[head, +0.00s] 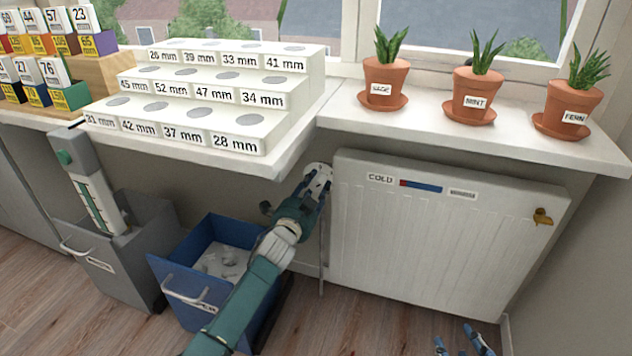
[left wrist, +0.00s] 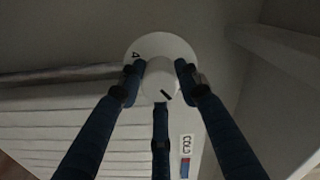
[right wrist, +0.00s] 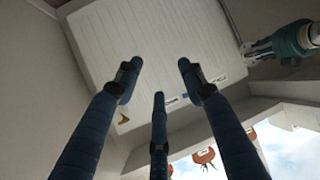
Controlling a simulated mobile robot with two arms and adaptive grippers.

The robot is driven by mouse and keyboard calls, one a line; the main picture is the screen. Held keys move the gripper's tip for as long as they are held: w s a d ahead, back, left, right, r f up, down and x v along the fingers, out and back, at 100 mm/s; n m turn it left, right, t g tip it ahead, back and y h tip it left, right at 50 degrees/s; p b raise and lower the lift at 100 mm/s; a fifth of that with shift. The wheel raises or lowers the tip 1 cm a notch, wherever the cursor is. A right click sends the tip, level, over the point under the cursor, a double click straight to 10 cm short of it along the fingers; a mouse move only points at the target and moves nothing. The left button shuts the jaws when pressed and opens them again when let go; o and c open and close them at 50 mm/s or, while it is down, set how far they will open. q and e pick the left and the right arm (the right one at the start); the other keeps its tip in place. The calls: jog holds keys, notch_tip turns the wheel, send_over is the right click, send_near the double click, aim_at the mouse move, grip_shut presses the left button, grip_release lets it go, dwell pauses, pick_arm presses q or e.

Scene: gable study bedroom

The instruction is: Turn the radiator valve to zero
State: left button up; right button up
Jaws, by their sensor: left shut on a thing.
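In the head view the valve (head: 318,172) is at the upper left edge of the white radiator (head: 420,240). My left gripper (head: 314,184) is shut on the knob, fingers around its sides; it also shows in the left wrist view (left wrist: 158,85). The fingers hide part of the knob. My right gripper (head: 465,345) is open and empty, low in front of the radiator; its fingers show in the right wrist view (right wrist: 158,80).
A blue bin (head: 212,240) and a grey bin (head: 115,240) stand left, by my left arm.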

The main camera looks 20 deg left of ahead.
pick_arm(q)
jog(key=n+p, duration=0.1)
jog(key=n, duration=0.2)
jog(key=shift+a+n+p, duration=0.15)
jog(key=shift+n+p, duration=0.2)
jog(key=shift+n, duration=0.05)
jog(key=n+p, duration=0.1)
jog(key=n, duration=0.2)
jog(key=shift+f+n+p, duration=0.15)
jog(key=shift+n+p, duration=0.55)
jog(key=shift+n, duration=1)
pick_arm(e)
jog(key=s+d+f+g+h, duration=0.1)
jog(key=s+f+g, duration=0.3)
jog(key=s, duration=0.4)
jog(key=s+d+f+g+h, duration=0.1)
jog(key=s+d+f+g, duration=0.3)
jog(key=s, duration=0.4)
jog(key=shift+s+d+f+g, duration=0.15)
jog(key=shift+d+f+g, duration=0.1)
jog(key=shift+f+g, duration=0.15)
pick_arm(q)
jog(key=shift+f, duration=0.1)
jog(key=o, duration=1.2)
jog(key=shift+c, duration=0.2)
jog(key=shift+s, duration=0.1)
